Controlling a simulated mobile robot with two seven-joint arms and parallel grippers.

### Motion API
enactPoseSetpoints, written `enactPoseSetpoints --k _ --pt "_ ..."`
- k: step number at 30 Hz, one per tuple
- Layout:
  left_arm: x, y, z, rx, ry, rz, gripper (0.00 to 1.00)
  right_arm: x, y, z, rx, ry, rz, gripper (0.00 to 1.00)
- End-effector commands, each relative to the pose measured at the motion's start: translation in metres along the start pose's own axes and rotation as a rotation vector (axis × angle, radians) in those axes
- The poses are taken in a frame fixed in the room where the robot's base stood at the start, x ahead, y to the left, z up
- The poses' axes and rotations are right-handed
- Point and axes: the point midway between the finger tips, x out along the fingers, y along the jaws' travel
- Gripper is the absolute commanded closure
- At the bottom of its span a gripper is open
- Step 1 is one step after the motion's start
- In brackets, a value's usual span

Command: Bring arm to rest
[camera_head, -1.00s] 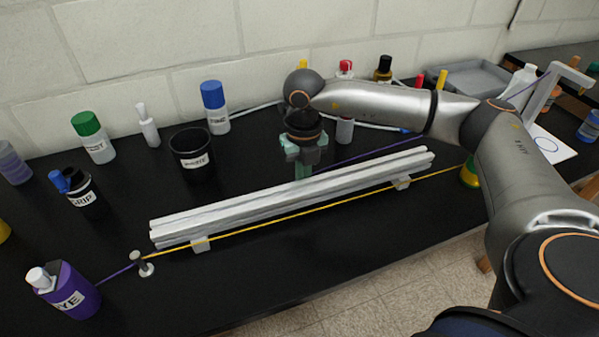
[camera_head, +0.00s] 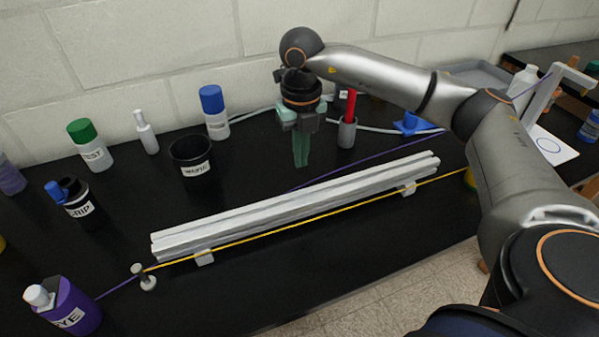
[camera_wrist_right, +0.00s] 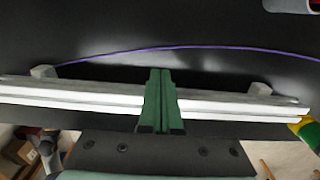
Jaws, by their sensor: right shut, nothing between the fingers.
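My right gripper (camera_head: 301,162) is shut and empty, pointing down above the black table, behind the white extrusion bars. Its green fingers also show pressed together in the right wrist view (camera_wrist_right: 161,75). The white extrusion bars (camera_head: 300,207) lie side by side on small grey supports (camera_head: 204,257). In the head view the fingertips are apart from the bars. In the right wrist view the fingers overlap the bars (camera_wrist_right: 230,105) in the picture. My left gripper is not in view.
A yellow cord (camera_head: 290,228) runs along the front of the bars, a purple cord (camera_head: 350,162) behind. A black cup (camera_head: 190,163), a blue-capped bottle (camera_head: 215,120) and a grey holder (camera_head: 347,133) with a red item stand near the gripper. A purple bottle (camera_head: 75,305) is front left.

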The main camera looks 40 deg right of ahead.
Motion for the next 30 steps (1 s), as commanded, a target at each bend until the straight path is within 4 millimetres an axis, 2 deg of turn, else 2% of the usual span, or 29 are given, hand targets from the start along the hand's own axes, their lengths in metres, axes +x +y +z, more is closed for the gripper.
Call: enactPoseSetpoints --k 3,6,17,20,27,30 --pt "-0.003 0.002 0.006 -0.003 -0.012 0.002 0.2 -0.022 0.001 0.001 -0.001 -0.002 0.002 1.0" --pt "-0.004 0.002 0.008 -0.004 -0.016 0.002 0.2 -0.033 0.001 0.0 0.0 -0.001 0.002 1.0" --pt "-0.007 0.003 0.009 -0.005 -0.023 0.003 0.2 -0.045 0.001 0.0 0.0 0.001 0.001 1.0" --pt "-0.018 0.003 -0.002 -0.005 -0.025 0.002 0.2 -0.062 0.001 0.0 0.0 0.001 0.001 1.0" --pt "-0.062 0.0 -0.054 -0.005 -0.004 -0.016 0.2 -0.13 0.0 0.0 0.0 0.001 0.001 1.0" --pt "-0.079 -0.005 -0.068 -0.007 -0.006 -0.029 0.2 -0.155 0.0 0.0 0.0 0.001 0.0 1.0"
